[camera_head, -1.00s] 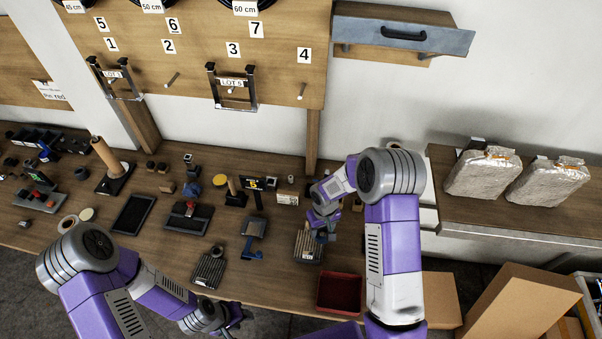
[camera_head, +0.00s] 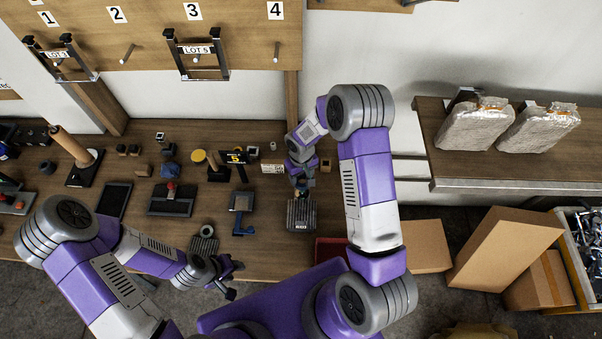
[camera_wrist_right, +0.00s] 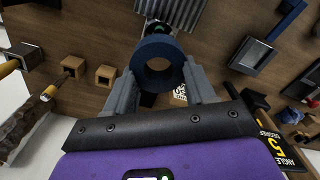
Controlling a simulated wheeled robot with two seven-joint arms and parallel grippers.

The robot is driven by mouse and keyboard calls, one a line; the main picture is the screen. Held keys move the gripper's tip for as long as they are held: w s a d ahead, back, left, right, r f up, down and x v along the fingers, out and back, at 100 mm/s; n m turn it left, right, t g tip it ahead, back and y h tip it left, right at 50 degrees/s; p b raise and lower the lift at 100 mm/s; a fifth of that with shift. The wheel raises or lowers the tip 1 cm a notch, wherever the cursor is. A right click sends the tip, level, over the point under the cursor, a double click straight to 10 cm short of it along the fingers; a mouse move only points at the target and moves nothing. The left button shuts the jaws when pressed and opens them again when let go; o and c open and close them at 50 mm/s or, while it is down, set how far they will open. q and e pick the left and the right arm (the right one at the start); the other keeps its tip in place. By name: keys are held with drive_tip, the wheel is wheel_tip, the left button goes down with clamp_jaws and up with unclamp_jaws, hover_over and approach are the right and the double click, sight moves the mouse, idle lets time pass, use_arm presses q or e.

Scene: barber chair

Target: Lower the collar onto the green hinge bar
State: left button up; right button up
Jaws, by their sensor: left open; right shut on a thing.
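My right gripper (camera_wrist_right: 163,82) is shut on a dark blue ring, the collar (camera_wrist_right: 158,60), whose round hole faces the wrist camera. In the head view my right gripper (camera_head: 301,187) is over the bench, just behind a grey ribbed block (camera_head: 301,214). The collar is too small to make out there. My left gripper (camera_head: 233,279) is open and empty near the bench's front edge.
A black and yellow angle sign (camera_head: 235,157) stands left of the right gripper. A blue-framed holder (camera_head: 241,202) and another ribbed block (camera_head: 206,240) lie to the left. A dark red bin (camera_head: 330,250) is at the front right, partly hidden by my arm. Small wooden blocks (camera_wrist_right: 105,75) show nearby.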

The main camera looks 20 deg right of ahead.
use_arm(q)
drive_tip(key=shift+f+b, duration=2.35)
drive_tip(key=shift+f, duration=0.15)
use_arm(e)
drive_tip(key=shift+f, duration=4)
drive_tip(key=o, duration=1.1)
use_arm(q)
drive_tip(key=shift+f, duration=0.15)
use_arm(e)
wheel_tip(320, 180, up, 8)
drive_tip(key=shift+f, duration=0.25)
